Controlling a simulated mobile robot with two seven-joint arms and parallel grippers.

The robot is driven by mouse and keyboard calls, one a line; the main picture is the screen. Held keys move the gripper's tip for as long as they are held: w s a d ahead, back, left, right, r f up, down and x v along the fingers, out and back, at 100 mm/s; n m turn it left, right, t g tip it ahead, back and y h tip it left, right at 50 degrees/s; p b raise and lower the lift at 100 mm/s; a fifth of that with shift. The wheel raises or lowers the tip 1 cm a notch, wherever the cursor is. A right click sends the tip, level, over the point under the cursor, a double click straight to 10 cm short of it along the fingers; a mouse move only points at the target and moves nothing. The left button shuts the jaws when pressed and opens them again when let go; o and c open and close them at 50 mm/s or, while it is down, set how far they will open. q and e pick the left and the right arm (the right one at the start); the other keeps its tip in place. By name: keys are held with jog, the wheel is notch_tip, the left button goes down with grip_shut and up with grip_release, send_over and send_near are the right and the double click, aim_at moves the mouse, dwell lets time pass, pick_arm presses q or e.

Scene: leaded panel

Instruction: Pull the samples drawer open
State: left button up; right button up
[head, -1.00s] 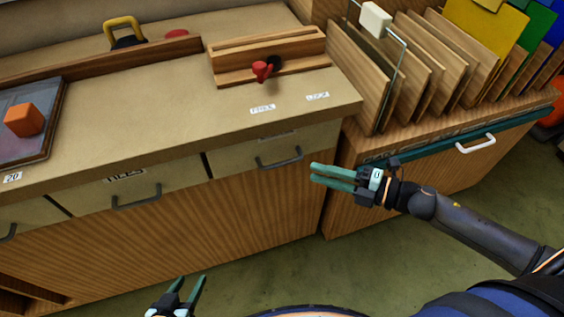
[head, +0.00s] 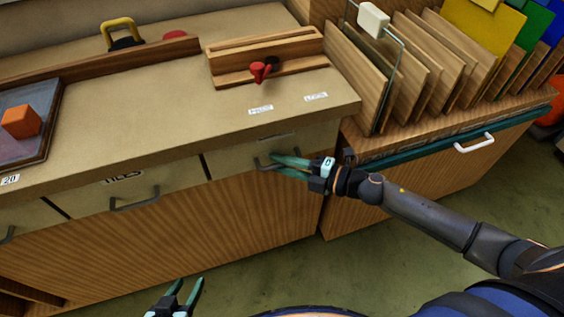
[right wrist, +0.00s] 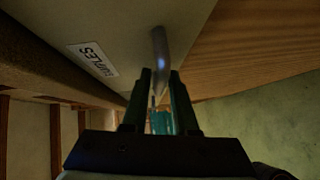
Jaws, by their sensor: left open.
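The samples drawer (head: 240,158) is the beige front under the right end of the counter, and it looks shut. Its label (right wrist: 92,58) reads partly "SAMPLES" in the right wrist view. My right gripper (head: 276,165) is at the grey bar handle (head: 262,164), its fingertips overlapping the handle's right part. In the right wrist view the handle (right wrist: 159,50) runs down between the two fingertips, with the fingers apart; contact cannot be told. My left gripper (head: 184,288) is open and empty at the bottom, away from the cabinet.
Another drawer (head: 88,192) with a similar handle is to the left. A teal-edged drawer with a white handle (head: 474,143) is to the right, below a rack of upright boards (head: 420,75). Green floor (head: 300,280) in front is clear.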

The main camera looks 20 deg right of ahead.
jog(key=shift+c, duration=0.3)
grip_shut()
dwell(1.0)
